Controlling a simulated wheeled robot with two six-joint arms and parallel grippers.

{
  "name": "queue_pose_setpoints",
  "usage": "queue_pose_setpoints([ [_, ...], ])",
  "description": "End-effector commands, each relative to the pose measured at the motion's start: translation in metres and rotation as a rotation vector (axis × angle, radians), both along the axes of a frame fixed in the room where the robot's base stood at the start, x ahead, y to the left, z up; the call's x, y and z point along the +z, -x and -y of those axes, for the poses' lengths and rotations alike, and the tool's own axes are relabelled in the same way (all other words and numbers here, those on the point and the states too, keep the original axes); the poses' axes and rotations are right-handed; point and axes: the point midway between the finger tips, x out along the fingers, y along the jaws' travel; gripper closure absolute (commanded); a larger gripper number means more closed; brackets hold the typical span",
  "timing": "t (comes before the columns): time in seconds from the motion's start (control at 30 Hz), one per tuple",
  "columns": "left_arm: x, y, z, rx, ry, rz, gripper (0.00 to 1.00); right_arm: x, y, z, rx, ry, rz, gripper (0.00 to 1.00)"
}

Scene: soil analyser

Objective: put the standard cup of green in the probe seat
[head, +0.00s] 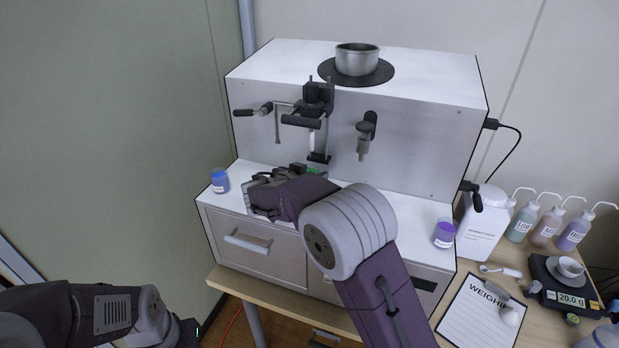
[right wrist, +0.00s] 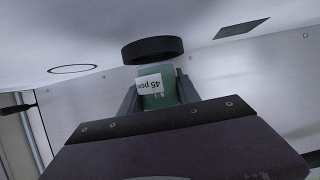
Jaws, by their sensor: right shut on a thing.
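The green standard cup (head: 313,169) shows only as a small green patch in the head view, mostly hidden behind my right gripper (head: 306,178). In the right wrist view the green cup (right wrist: 158,97) is between the two fingers of my right gripper (right wrist: 155,100), which is shut on it. The cup has a white label with "45" on it. A black ring (right wrist: 153,50) shows just above the cup in that view. In the head view the cup is close below the dark probe bracket (head: 318,158). My left gripper (head: 188,332) is at the bottom left, its jaws unclear.
A blue cup (head: 220,182) stands on the left of the analyser's ledge, a purple cup (head: 444,234) on the right. A metal pot (head: 357,59) is on top. The white jug (head: 484,222), several bottles, clipboard (head: 478,312) and scale (head: 565,288) are at the right.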

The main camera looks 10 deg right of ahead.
Motion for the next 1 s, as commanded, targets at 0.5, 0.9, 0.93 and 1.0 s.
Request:
queue_pose_setpoints([
  [0.5, 0.007, 0.0, 0.0, 0.0, 0.0, 0.0, 0.64, -0.015, -0.007, 0.007, 0.001, 0.0, 0.001, 1.0],
  [0.9, -0.001, 0.0, 0.0, 0.0, 0.0, 0.0, 0.64, -0.019, -0.007, 0.007, 0.001, 0.0, 0.001, 1.0],
  [0.93, 0.0, 0.0, 0.0, 0.0, 0.0, 0.0, 0.64, -0.018, -0.007, 0.007, 0.001, 0.001, 0.0, 0.56],
  [1.0, 0.0, 0.0, 0.0, 0.0, 0.0, 0.0, 0.64, -0.018, -0.007, 0.007, 0.001, 0.0, 0.0, 0.4],
])
